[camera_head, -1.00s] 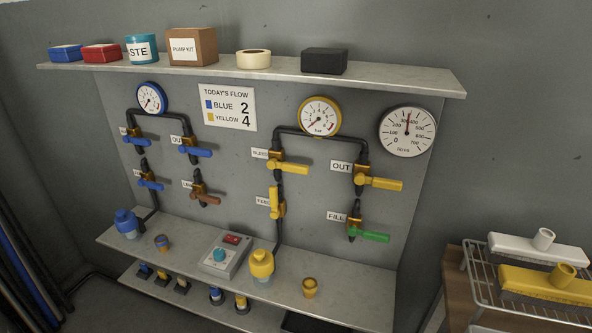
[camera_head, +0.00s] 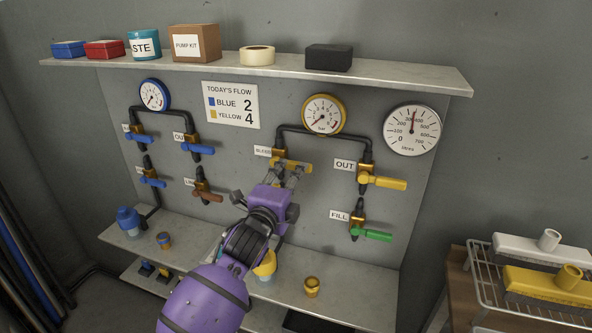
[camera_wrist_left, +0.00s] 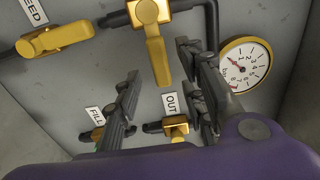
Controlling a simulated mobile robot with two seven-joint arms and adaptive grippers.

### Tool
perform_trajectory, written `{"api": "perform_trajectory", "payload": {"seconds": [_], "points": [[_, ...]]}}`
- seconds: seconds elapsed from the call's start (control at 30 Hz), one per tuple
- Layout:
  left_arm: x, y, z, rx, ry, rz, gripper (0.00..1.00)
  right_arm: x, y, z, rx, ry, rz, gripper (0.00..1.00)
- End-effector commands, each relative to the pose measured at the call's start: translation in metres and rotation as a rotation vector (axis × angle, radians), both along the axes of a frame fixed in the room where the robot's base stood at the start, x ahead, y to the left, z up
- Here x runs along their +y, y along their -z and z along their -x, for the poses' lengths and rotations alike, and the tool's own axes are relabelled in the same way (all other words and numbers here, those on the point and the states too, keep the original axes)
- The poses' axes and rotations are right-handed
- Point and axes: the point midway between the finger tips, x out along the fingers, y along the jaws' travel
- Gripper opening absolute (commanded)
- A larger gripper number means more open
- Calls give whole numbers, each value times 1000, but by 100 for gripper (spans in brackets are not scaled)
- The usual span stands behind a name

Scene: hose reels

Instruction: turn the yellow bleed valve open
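The yellow bleed valve (camera_head: 305,168) is on the wall panel beside the BLEED label (camera_head: 263,151). Its handle lies roughly level, pointing right in the head view. In the left wrist view the bleed valve's handle (camera_wrist_left: 158,58) points down the picture, between the fingertips. My left gripper (camera_head: 287,173) is open at the handle, its fingers apart with visible gaps to the handle in the wrist view. The gripper also shows in the left wrist view (camera_wrist_left: 160,62). Whether a finger touches the handle I cannot tell. My right gripper is not in view.
The yellow OUT valve (camera_head: 385,181) and green FILL valve (camera_head: 372,234) are to the right. The feed valve (camera_wrist_left: 55,40) shows in the wrist view. The yellow-rimmed gauge (camera_head: 323,114) is above. A shelf (camera_head: 400,79) overhangs the panel; a ledge (camera_head: 360,285) runs below.

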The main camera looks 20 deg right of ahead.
Motion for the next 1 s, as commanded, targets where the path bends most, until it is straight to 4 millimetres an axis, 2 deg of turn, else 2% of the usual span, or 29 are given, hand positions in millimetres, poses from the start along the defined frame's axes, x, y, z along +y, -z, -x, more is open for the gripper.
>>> {"api": "perform_trajectory", "payload": {"seconds": [0.1,0.3,0.63,0.9,0.93,1.0], "points": [[-12,0,-17,1,1,1,38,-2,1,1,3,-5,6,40],[-23,1,-34,3,0,2,38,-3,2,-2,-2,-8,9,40],[-25,0,-37,2,0,2,38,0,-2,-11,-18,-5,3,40],[-25,0,-37,2,0,2,3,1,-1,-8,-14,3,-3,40],[-25,0,-37,2,0,2,0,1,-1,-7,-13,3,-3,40],[-25,0,-37,2,0,2,0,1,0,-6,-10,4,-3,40]]}}
